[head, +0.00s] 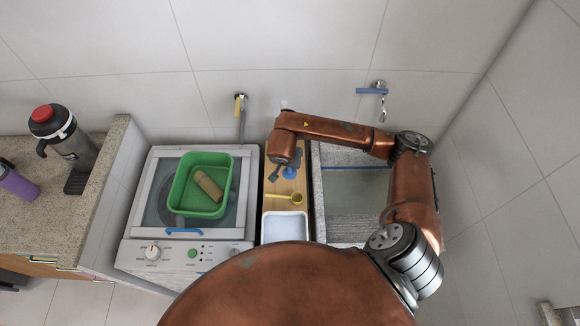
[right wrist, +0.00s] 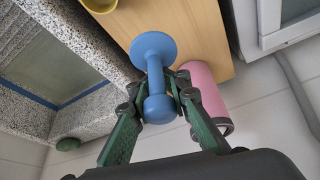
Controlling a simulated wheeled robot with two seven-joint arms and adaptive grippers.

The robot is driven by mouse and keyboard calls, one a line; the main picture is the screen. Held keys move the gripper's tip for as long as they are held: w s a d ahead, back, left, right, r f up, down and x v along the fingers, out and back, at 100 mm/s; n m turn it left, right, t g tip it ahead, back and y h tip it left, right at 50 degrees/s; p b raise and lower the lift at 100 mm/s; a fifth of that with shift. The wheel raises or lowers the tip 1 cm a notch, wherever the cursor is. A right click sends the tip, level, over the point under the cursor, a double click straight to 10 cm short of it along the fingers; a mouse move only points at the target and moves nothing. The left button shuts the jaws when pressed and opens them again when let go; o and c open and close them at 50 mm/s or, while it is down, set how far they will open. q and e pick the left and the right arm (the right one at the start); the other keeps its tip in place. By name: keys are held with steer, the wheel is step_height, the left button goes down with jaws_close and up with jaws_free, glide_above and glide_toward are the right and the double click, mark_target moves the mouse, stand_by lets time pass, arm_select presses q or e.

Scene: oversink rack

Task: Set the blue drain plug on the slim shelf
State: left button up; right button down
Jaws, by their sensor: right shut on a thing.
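The blue drain plug (right wrist: 153,52) is a round disc with a stem and a knobbed end; in the head view it shows as a small blue disc (head: 290,173). My right gripper (right wrist: 158,88) has its green fingers shut on the plug's stem. The slim shelf (right wrist: 195,28) is a narrow wooden board between the washing machine and the sink, also in the head view (head: 271,203). The plug's disc is over the shelf's end; I cannot tell whether it touches. My left gripper is not in view.
A pink cylinder (right wrist: 207,85) is close beside the right gripper. The stone sink (head: 352,226) lies to the right. A green tub (head: 181,200) sits on the washing machine (head: 139,232).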

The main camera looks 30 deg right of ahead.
steer(key=w+f, duration=0.1)
steer(key=w+d+f, duration=0.1)
steer(key=f, duration=0.1)
steer(key=shift+w, duration=0.15)
steer(key=shift+f+p, duration=0.5)
steer(key=shift+f, duration=1.05)
steer(key=shift+w, duration=0.1)
steer(key=c, duration=2.4)
jaws_free()
steer(key=shift+f, duration=0.2)
steer(key=o, duration=0.6)
steer(key=shift+r, duration=0.1)
steer(key=b+v, duration=0.1)
steer(key=v, duration=1.1)
steer(key=shift+r, duration=0.15)
